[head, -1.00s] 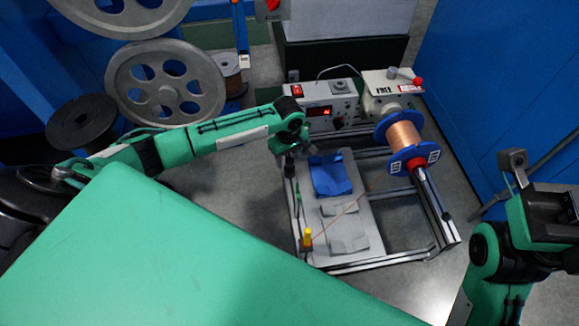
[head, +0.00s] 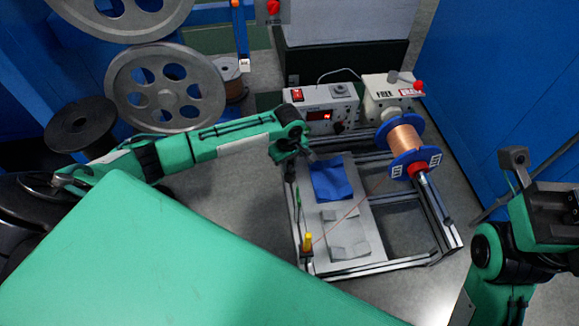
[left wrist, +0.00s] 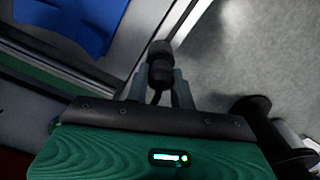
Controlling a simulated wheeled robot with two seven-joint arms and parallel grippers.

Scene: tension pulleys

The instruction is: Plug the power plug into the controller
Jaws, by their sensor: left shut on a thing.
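The controller (head: 325,115) is a grey box with a red switch and a red lit display, at the back of the frame in the head view. My left gripper (head: 291,172) is in front and a little left of it, pointing down beside the frame's left side. In the left wrist view, my left gripper (left wrist: 160,88) is shut on a dark, rounded plug (left wrist: 159,60), which sticks out past the fingertips. The plug is apart from the controller. It is too small and hidden to make out in the head view. My right arm shows at the right edge, its fingertips unseen.
A metal frame (head: 432,240) holds a grey plate with a blue sheet (head: 331,180) and a yellow-topped post (head: 308,241). A copper wire spool (head: 404,143) stands at right, its wire crossing the plate. A grey unit (head: 388,92) stands beside the controller. Large reels (head: 165,92) stand left.

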